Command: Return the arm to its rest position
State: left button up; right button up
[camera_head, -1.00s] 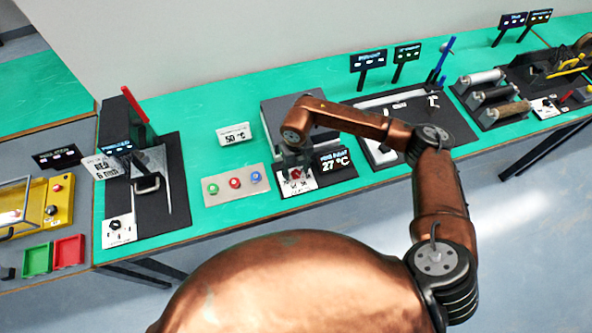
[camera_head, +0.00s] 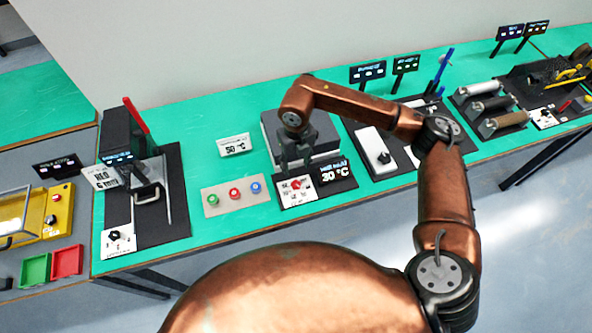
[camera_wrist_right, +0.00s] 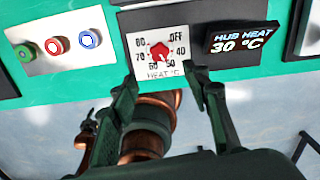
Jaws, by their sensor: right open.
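My right gripper (camera_head: 290,164) is open and empty over the heater station in the head view. In the right wrist view its two fingers (camera_wrist_right: 160,82) are spread, with the red knob (camera_wrist_right: 159,51) beyond and between their tips. The knob sits on a white dial plate (camera_wrist_right: 139,43) marked OFF and several temperatures. The knob also shows in the head view (camera_head: 296,184), just below the fingers and apart from them as far as I can tell. The display (camera_wrist_right: 241,40) beside it reads HUB HEAT 30 °C. My left gripper is not in view.
A panel with green, red and blue buttons (camera_head: 212,208) lies left of the dial. A black press-like station (camera_head: 172,222) is farther left, and a station with a white block (camera_head: 371,150) is right. Green table shows between them.

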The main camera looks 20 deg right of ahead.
jog(key=shift+r, duration=0.25)
dwell(0.3)
